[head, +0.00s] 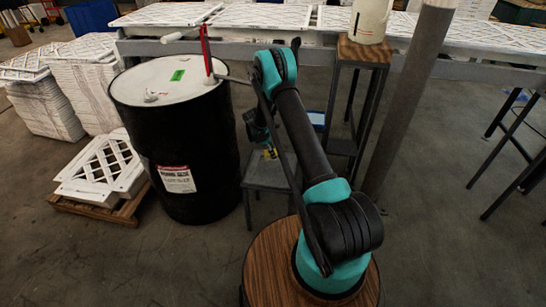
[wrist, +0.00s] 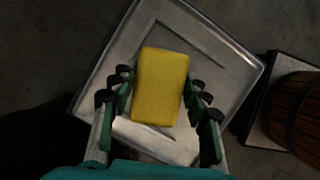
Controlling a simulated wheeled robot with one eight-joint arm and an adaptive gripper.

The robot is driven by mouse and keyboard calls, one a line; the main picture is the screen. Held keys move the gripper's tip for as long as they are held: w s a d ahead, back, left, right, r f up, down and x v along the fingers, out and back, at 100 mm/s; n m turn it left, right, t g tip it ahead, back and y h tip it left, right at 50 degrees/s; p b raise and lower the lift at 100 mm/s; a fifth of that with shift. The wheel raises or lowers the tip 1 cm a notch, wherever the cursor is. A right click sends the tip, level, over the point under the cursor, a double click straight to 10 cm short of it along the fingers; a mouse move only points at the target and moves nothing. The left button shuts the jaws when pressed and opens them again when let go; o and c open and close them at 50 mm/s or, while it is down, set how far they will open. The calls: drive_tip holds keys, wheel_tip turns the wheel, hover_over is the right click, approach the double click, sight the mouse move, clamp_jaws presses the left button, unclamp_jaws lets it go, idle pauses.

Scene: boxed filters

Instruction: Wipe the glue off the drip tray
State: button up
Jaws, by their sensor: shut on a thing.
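A yellow sponge (wrist: 160,86) is between the fingers of my gripper (wrist: 161,92) in the wrist view, and the gripper is shut on it. Beneath it is a square grey metal drip tray (wrist: 228,62) with a raised rim, turned at an angle. I cannot tell whether the sponge touches the tray. Pale streaks show on the tray near the gripper, but I cannot tell glue from shine.
A black drum (head: 185,140) with a red-handled pump (head: 207,52) stands just left of the stand. A tall stool (head: 357,100) and a grey post (head: 405,100) are to the right. Stacked white filters (head: 105,165) lie left; a filter-covered bench runs behind.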

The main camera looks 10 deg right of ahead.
drive_tip(key=shift+r, duration=0.45)
drive_tip(key=shift+r, duration=1.5)
